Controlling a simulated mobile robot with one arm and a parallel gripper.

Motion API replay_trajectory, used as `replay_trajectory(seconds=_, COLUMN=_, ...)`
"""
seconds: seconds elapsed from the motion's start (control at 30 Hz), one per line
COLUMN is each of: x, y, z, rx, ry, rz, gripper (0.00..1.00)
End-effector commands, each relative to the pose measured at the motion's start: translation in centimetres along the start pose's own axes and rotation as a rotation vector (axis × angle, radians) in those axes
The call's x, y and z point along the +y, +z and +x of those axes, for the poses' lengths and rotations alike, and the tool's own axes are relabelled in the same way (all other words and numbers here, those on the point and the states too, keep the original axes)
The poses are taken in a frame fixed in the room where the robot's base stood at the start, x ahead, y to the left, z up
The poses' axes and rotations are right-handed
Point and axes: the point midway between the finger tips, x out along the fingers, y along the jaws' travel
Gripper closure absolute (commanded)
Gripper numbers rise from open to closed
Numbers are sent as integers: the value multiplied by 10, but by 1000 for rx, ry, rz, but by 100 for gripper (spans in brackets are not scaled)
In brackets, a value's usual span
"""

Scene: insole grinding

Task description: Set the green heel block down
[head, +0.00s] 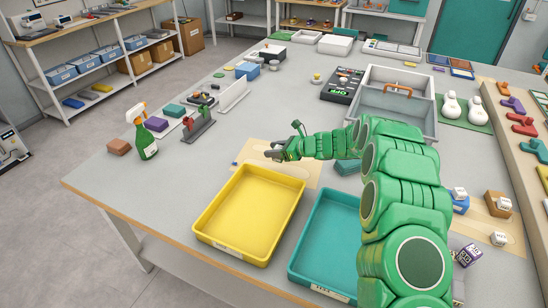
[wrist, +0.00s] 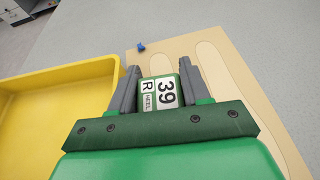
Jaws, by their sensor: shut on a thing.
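My gripper (head: 271,153) is shut on the green heel block (wrist: 178,77), which sits between its two grey fingers in the wrist view (wrist: 160,88). The block has white labels reading 39, R and HEEL. It is hard to make out in the head view. The gripper is over a tan board (head: 310,177) with pale insole outlines, which also shows in the wrist view (wrist: 200,43). I cannot tell whether the block touches the board.
A yellow tray (head: 208,230) stands close in front of the gripper, with a teal tray (head: 292,266) to its right. A small blue piece (wrist: 141,47) lies near the board's edge. A spray bottle (head: 145,140) stands left. Bare tabletop (head: 120,183) lies left of the yellow tray.

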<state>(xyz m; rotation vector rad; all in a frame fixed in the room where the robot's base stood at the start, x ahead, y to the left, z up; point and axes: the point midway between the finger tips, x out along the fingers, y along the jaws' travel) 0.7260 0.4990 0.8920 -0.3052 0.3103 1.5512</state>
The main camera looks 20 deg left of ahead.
Motion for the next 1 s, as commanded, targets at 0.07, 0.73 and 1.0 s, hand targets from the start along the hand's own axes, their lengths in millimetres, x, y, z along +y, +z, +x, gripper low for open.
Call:
replay_trajectory(seconds=0.07, x=-5, y=-6, z=5, rx=1, ry=-1, rz=0, gripper=85)
replay_trajectory(seconds=0.73, x=-13, y=-42, z=26, rx=1, ry=-1, rz=2, gripper=85)
replay_trajectory(seconds=1.0, x=-14, y=-42, z=26, rx=1, ry=-2, rz=-1, gripper=85)
